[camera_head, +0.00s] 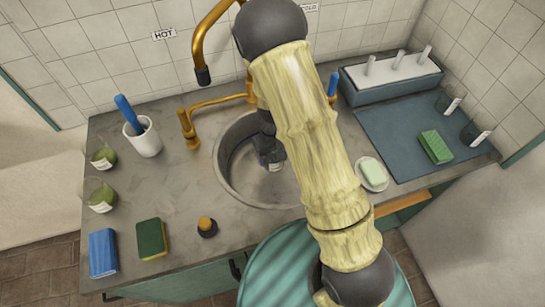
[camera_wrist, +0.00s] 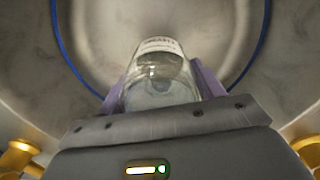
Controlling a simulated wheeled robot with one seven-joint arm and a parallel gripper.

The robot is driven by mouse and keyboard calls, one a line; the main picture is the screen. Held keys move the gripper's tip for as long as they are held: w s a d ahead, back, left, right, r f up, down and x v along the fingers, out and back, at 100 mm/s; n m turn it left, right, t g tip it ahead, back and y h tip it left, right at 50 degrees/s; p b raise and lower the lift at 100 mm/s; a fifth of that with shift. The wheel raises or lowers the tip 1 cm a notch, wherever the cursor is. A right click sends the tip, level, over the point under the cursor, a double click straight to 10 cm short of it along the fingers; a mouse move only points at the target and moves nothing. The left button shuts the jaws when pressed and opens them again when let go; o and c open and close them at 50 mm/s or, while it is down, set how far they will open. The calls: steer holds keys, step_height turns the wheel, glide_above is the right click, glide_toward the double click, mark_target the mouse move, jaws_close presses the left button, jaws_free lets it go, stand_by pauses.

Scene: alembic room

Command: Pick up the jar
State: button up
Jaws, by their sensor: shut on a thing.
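The jar (camera_wrist: 160,75) is clear glass with a white label band bearing small print, too blurred to read. In the wrist view it stands between the purple fingers of my gripper (camera_wrist: 160,92), which is shut on it. In the head view my gripper (camera_head: 270,155) reaches down into the round sink basin, and only a small pale part of the jar (camera_head: 275,167) shows below it. My arm hides much of the basin's right side. I cannot tell whether the jar touches the basin floor.
The metal sink (camera_head: 228,170) surrounds my gripper. Brass taps (camera_head: 188,128) and a spout (camera_head: 203,45) stand behind. Two greenish labelled jars (camera_head: 102,198), a white cup (camera_head: 143,137) and sponges (camera_head: 152,238) are left. A soap dish (camera_head: 384,183) and blue mat (camera_head: 395,135) are right.

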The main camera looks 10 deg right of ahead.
steer(key=shift+w+r, duration=0.1)
steer(key=shift+r, duration=1.75)
steer(key=shift+r, duration=0.1)
steer(key=b, duration=0.2)
steer(key=shift+t+b, duration=0.3)
steer(key=shift+t, duration=0.1)
steer(key=t+y+b, duration=0.2)
steer(key=t+b, duration=0.2)
steer(key=b, duration=1)
steer(key=shift+r, duration=0.15)
steer(key=shift+r+p, duration=0.25)
steer(key=shift+p, duration=0.45)
stand_by(0.9)
steer(key=g+p, duration=0.2)
steer(key=p, duration=0.4)
steer(key=g+h+p, duration=0.1)
steer(key=p, duration=0.6)
steer(key=shift+r+g+h+p, duration=0.15)
steer(key=shift+g+h+p, duration=0.15)
steer(key=shift+g, duration=0.1)
stand_by(0.6)
